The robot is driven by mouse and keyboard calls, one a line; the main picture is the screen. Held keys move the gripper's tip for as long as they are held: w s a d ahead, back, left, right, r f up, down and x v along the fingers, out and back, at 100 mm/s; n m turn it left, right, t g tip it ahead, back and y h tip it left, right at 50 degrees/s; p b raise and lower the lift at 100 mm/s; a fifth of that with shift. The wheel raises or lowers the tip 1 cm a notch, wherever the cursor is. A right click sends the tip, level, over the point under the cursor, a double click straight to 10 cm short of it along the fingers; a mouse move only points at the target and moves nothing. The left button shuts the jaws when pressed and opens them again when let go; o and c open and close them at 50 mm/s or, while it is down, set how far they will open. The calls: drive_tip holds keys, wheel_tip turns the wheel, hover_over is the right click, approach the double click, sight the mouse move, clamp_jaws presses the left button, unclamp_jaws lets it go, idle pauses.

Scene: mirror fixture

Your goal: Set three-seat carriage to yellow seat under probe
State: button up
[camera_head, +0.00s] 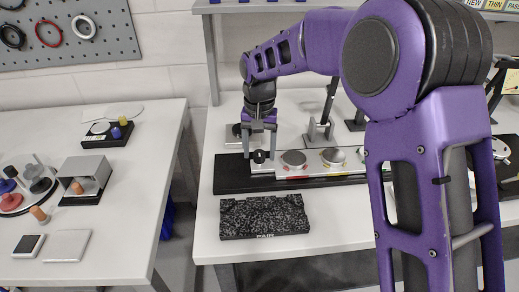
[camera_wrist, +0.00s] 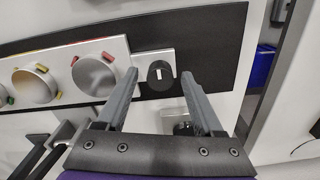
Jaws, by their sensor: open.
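The three-seat carriage (camera_head: 315,172) is a light metal bar on a long black base. Its red-marked seat (camera_head: 293,159) is nearest the black knob (camera_head: 259,156), with the yellow-marked seat (camera_head: 333,157) to its right. A green mark shows at the left in the wrist view; my arm partly hides that end. My gripper (camera_head: 260,150) points down at the knob, open. In the wrist view the knob (camera_wrist: 160,74) lies between the fingertips, with gaps on both sides. A dark upright post on a grey stand (camera_head: 319,131) is behind the seats; I cannot tell whether it is the probe.
A black speckled block (camera_head: 263,217) lies in front of the base. A left table (camera_head: 120,245) holds a grey open box (camera_head: 86,180) and small parts. A gap separates the two tables. The bench front is clear around the speckled block.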

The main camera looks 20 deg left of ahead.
wheel_tip(320, 180, up, 18)
drive_tip(key=p, duration=0.2)
drive_tip(key=shift+f, duration=0.25)
drive_tip(key=shift+f, duration=0.1)
idle(0.3)
